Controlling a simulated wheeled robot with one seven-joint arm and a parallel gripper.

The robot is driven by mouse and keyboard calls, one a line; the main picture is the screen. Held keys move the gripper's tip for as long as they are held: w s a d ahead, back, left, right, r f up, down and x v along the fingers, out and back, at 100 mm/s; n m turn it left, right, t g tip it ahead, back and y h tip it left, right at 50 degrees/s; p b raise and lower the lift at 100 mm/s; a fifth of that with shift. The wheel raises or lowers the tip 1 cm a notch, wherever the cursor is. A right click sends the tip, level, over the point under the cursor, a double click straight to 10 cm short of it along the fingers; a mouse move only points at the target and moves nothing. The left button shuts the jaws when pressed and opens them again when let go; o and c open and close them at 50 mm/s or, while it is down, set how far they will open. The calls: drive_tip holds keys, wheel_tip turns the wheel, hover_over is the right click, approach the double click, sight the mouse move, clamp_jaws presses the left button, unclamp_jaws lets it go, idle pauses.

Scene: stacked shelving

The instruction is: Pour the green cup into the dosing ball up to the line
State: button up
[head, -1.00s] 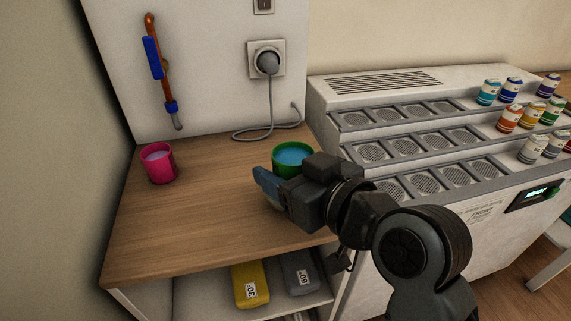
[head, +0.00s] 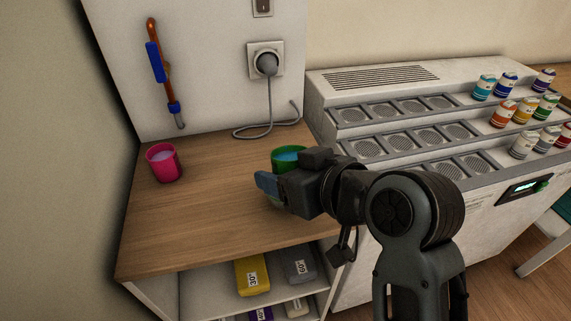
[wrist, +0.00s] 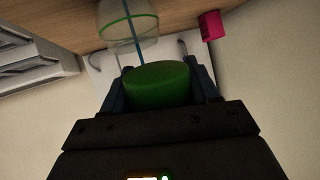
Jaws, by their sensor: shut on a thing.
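The green cup (head: 276,165) with blue liquid shows partly behind my gripper (head: 268,188) in the head view. In the wrist view the cup (wrist: 158,85) sits between both fingers, and my gripper (wrist: 158,90) is shut on it. A clear dosing ball with a green line (wrist: 128,22) stands on the wooden top beyond the cup in the wrist view. A thin blue upright strip shows at the ball. The gripper mostly hides the ball in the head view, and I cannot tell its fill level.
A pink cup (head: 163,163) with pale liquid stands at the left of the wooden top (head: 190,225). A socket with a plug (head: 266,64) and cable is behind. A stepped white unit (head: 390,100) with several small jars is at right. Yellow and grey packs (head: 253,279) lie below.

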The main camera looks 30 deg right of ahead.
drive_tip(key=shift+b, duration=0.3)
drive_tip(key=r+g+p, duration=0.1)
drive_tip(key=p, duration=0.2)
drive_tip(key=shift+s+p, duration=0.1)
drive_tip(key=shift+p, duration=0.4)
drive_tip(key=g+p, duration=0.1)
drive_tip(key=p, duration=0.2)
drive_tip(key=shift+s+r, duration=0.1)
drive_tip(key=shift+m+g+p, duration=0.3)
drive_tip(key=shift+p, duration=0.5)
drive_tip(key=shift+s, duration=0.1)
drive_tip(key=shift+f, duration=0.2)
